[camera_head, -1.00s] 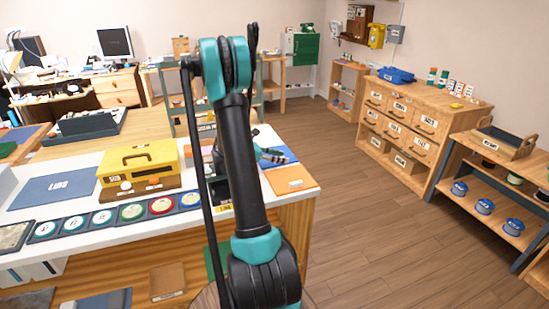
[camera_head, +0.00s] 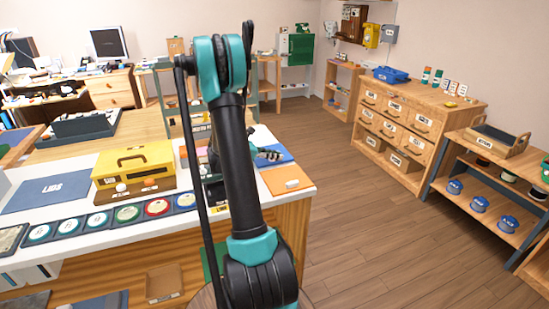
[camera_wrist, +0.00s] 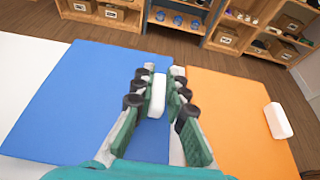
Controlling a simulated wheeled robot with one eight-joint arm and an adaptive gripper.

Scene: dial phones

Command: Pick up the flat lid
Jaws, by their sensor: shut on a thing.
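A blue flat lid (camera_head: 281,150) with a white handle lies at the right end of the white counter. It fills the left and middle of the wrist view (camera_wrist: 80,100). My gripper (camera_wrist: 160,80) is shut on the lid's white handle (camera_wrist: 157,96), with a finger on each side. In the head view my gripper (camera_head: 266,156) is small and partly behind my arm. I cannot tell whether the lid is clear of the counter. An orange flat lid (camera_head: 279,180) with its own white handle lies just beside it and shows in the wrist view (camera_wrist: 230,110).
A yellow case (camera_head: 135,160), a blue mat marked LIDS (camera_head: 50,190) and a row of round coloured discs (camera_head: 127,214) lie on the counter (camera_head: 75,231) to the left. A drawer cabinet (camera_head: 410,125) and a shelf (camera_head: 470,180) stand across open wooden floor (camera_head: 370,240).

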